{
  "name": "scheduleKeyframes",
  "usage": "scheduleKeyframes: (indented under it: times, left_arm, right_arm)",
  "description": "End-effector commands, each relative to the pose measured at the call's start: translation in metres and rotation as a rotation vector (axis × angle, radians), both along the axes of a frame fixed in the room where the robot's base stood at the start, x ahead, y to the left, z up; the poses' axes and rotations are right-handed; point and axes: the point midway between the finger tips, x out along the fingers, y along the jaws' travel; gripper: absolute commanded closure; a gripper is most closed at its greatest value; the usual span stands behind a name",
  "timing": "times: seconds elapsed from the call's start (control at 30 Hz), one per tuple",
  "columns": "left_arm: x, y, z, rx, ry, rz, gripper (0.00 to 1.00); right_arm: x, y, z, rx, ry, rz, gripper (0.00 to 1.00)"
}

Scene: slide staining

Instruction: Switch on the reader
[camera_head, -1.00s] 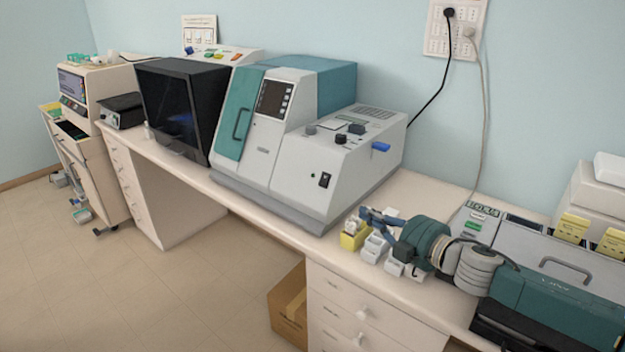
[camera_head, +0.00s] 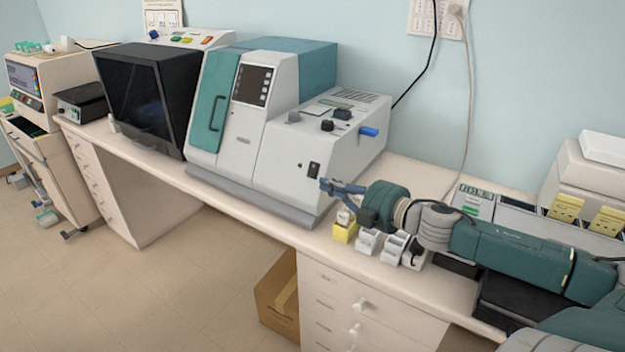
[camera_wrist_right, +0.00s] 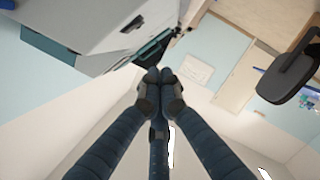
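The large grey-and-teal machine, which I take as the reader (camera_head: 285,160), stands mid-bench in the head view, with a small dark screen and a teal door. A black switch (camera_head: 314,170) sits low on its front, towards the right. My right gripper (camera_head: 323,184) reaches in from the right, its blue fingertips just below and right of the switch; I cannot tell if they touch the machine. In the right wrist view the fingertips (camera_wrist_right: 157,76) are together with nothing visible between them. A grey-and-teal casing (camera_wrist_right: 95,28) fills the upper left there. My left gripper is out of view.
A yellow holder (camera_head: 345,232) and small white holders (camera_head: 368,241) stand on the bench below my right wrist. A black-fronted box (camera_head: 140,105) stands left of the machine. A cardboard box (camera_head: 277,300) is on the floor.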

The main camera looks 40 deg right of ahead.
Motion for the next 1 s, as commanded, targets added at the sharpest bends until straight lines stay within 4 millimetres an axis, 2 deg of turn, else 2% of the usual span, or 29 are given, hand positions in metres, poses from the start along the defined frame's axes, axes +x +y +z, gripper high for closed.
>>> scheduleKeyframes:
  times: [0.13, 0.27, 0.63, 0.93, 1.0]
  left_arm:
    - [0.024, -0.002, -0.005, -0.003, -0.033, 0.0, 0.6]
    - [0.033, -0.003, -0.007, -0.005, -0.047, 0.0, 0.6]
    - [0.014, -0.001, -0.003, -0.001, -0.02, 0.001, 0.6]
    - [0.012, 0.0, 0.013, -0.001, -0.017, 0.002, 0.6]
    - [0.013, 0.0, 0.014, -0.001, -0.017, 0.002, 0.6]
  right_arm:
    - [0.016, 0.003, -0.001, -0.001, -0.005, 0.0, 1.0]
    - [0.028, 0.004, -0.003, -0.002, -0.004, -0.001, 1.0]
    - [0.056, 0.01, -0.005, 0.001, -0.004, -0.001, 1.0]
    - [0.084, 0.016, -0.007, -0.001, -0.003, -0.002, 1.0]
    - [0.087, 0.003, -0.019, 0.001, 0.002, -0.007, 1.0]
